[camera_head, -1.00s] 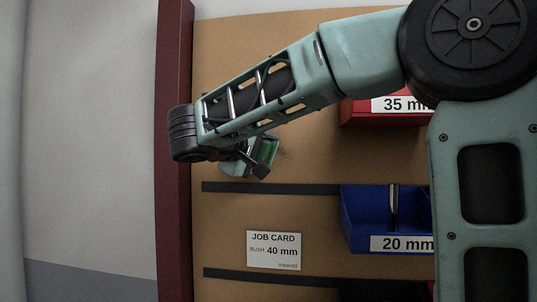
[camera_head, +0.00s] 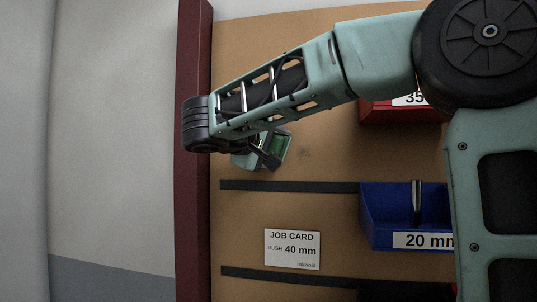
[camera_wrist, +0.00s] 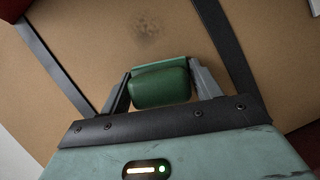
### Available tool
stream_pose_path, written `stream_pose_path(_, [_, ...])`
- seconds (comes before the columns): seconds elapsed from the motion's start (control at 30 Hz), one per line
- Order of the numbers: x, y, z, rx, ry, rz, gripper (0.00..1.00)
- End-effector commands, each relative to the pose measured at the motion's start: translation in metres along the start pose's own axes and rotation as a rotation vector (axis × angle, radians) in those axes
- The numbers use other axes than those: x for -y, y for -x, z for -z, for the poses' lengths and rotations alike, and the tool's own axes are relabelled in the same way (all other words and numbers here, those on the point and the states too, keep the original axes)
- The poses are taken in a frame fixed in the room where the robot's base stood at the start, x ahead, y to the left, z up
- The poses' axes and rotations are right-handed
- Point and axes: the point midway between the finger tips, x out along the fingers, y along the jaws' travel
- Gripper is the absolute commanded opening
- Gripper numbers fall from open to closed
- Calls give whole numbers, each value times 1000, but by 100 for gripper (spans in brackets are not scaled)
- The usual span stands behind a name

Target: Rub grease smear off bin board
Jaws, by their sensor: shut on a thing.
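The brown bin board (camera_head: 335,60) stands upright in front of me. A faint dark grease smear (camera_head: 305,153) is on it, above the upper black rail; the smear also shows in the wrist view (camera_wrist: 148,25) as speckled grey patches. My gripper (camera_head: 272,150) is shut on a green block (camera_wrist: 161,88), which sits between both fingers. In the head view the block (camera_head: 279,145) is just left of the smear. In the wrist view the smear lies ahead of the block, with bare board between them. I cannot tell whether the block touches the board.
Black rails (camera_head: 290,187) cross the board. A blue bin (camera_head: 375,222) marked 20 mm holds a metal part at lower right. A red bin (camera_head: 385,112) is partly behind my arm. A job card (camera_head: 292,249) reads bush 40 mm. A dark red post (camera_head: 193,230) edges the board.

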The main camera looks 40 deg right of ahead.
Motion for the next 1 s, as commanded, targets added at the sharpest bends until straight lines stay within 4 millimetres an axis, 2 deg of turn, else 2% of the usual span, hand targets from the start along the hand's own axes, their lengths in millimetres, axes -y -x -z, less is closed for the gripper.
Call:
stream_pose_path(0.1, [-2, -6, -11, 4, -4, -2, 45])
stream_pose_path(0.43, [-8, -12, -22, 6, -3, -2, 45])
stream_pose_path(0.7, [-15, -19, -43, 8, -3, -3, 45])
stream_pose_path(1.0, [-20, -22, -52, 5, -2, -2, 45])
